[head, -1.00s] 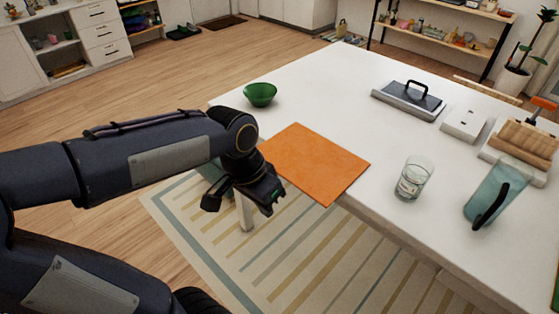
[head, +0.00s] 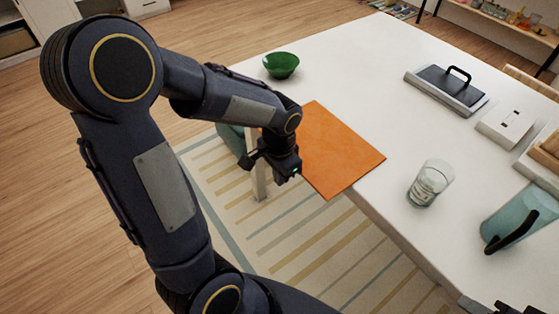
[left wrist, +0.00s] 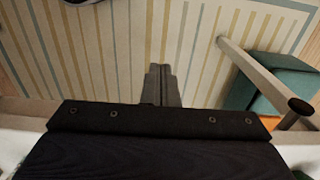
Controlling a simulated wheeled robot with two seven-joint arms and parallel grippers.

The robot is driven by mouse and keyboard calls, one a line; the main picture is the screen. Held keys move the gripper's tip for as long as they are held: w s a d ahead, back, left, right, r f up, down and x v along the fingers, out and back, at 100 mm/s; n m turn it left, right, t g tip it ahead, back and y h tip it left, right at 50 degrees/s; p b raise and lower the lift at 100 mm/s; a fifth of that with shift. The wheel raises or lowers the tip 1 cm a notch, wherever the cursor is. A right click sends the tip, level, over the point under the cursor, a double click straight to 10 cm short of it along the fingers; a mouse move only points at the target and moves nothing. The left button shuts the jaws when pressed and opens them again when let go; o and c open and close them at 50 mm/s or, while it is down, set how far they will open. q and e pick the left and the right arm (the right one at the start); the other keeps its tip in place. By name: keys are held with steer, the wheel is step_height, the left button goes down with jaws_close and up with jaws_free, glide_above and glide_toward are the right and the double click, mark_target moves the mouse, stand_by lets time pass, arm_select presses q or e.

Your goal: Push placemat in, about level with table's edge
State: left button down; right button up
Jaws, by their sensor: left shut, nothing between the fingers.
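The orange placemat (head: 338,150) lies flat on the near left side of the white table (head: 400,135). Its near left part sticks out past the table's edge, over the rug. My left gripper (head: 268,172) is shut and empty, just left of the overhanging part, outside the table. From the head view I cannot tell whether it touches the mat. In the left wrist view, the shut fingers (left wrist: 162,84) point out over the striped rug.
A green bowl (head: 281,65) stands near the table's far left corner. A glass (head: 431,183) stands right of the mat, with a teal pitcher (head: 520,214) beyond it. A grey tray with a black handle (head: 450,88) is farther back. The table between is clear.

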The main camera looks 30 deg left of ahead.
mark_target(308, 162)
arm_select(q)
steer(key=w, duration=0.1)
steer(key=w+d, duration=0.1)
steer(key=w+p, duration=0.1)
steer(key=shift+w+d+f, duration=0.25)
steer(key=shift+w, duration=0.1)
steer(key=shift+w, duration=0.1)
steer(key=w, duration=0.1)
steer(key=w+d, duration=0.1)
steer(key=w, duration=0.1)
steer(key=w+d, duration=0.1)
steer(key=w, duration=0.1)
steer(key=shift+d, duration=0.1)
steer(key=shift+s, duration=0.1)
